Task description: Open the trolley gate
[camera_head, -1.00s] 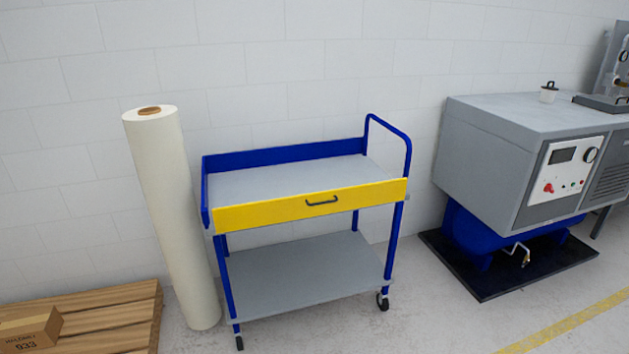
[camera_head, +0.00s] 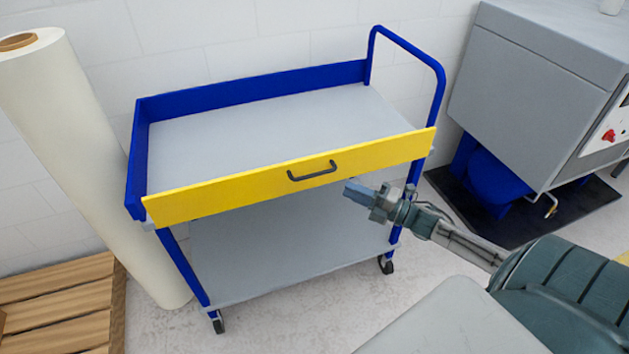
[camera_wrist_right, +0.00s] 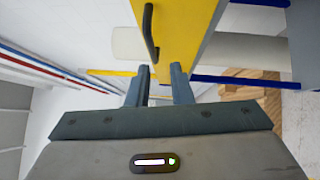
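The blue trolley (camera_head: 250,80) has a grey top shelf, and a yellow gate (camera_head: 230,198) stands upright along its front edge. A dark bar handle (camera_head: 312,171) sits on the gate's middle. My right gripper (camera_head: 352,192) is in front of the gate, a little below and right of the handle. In the right wrist view, my right gripper (camera_wrist_right: 161,76) has its two fingers apart with nothing between them. The gate (camera_wrist_right: 183,30) and handle (camera_wrist_right: 150,35) show beyond the fingertips, with the handle slightly to the left. My left gripper is not in view.
A grey machine (camera_head: 540,90) stands at the right over a black mat (camera_head: 520,222). The trolley's grey top shelf (camera_head: 270,130) is empty.

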